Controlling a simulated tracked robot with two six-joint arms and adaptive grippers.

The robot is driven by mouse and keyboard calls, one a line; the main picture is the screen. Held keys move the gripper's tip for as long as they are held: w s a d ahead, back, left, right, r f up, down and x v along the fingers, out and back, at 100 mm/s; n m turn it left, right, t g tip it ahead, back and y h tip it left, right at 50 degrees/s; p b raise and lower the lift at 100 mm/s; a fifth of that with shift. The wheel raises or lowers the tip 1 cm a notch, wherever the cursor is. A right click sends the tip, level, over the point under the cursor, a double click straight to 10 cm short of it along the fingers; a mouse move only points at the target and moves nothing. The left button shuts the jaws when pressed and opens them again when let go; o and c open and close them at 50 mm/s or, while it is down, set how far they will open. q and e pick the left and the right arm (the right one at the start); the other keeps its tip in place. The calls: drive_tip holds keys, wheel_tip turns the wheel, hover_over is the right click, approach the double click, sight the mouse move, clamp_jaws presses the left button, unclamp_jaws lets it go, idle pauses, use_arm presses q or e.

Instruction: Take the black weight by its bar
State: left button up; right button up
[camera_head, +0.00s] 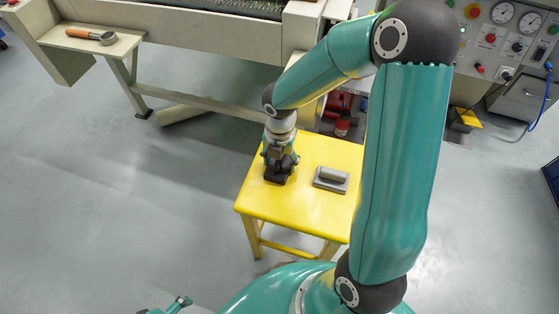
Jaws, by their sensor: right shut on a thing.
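The black weight (277,178) stands on the yellow stool (262,208), at the left part of its top. My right gripper (280,163) points down at the weight from above and is shut on it. The gripper's fingers hide the bar, so how they sit around it cannot be seen. The weight's base appears to be on or very near the stool top. Only a small part of my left gripper (166,306) shows at the bottom edge, away from the stool, and its opening cannot be judged.
A grey block with a handle (331,179) lies on the stool, right of the weight. A machine with a beige frame (220,32) stands behind. A ladle-like tool with an orange handle (92,36) lies on its left shelf. A control panel (505,40) is at upper right.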

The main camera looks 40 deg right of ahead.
wheel_tip(320, 180, up, 20)
drive_tip(key=p, duration=0.6)
